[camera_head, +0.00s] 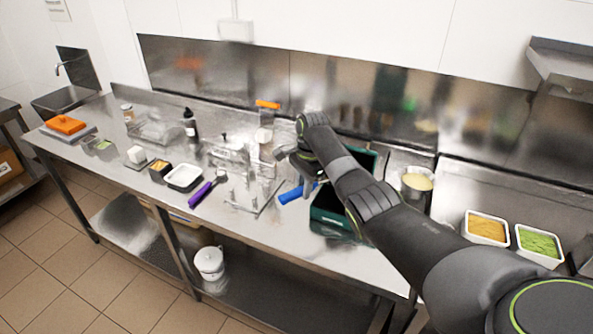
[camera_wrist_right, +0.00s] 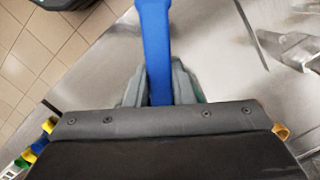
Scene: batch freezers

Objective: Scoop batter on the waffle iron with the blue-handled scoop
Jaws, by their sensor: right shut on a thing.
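My right gripper (camera_head: 308,186) is shut on the blue handle (camera_head: 291,195) of the scoop, above the middle of the steel counter. In the right wrist view the blue handle (camera_wrist_right: 155,45) stands between the fingers (camera_wrist_right: 158,88) and runs up out of the picture. The scoop's bowl cannot be made out. A round pot with a pale yellow filling (camera_head: 417,182), perhaps the batter, stands to the right of my arm. A blurred shiny metal appliance (camera_head: 245,190), perhaps the waffle iron, sits left of the gripper. My left gripper is not in view.
A dark green bin (camera_head: 328,222) stands just right of the gripper, partly behind my arm. A purple-handled tool (camera_head: 200,195) and a white tray (camera_head: 184,177) lie further left. Tubs of orange (camera_head: 486,228) and green (camera_head: 538,243) food stand at the right.

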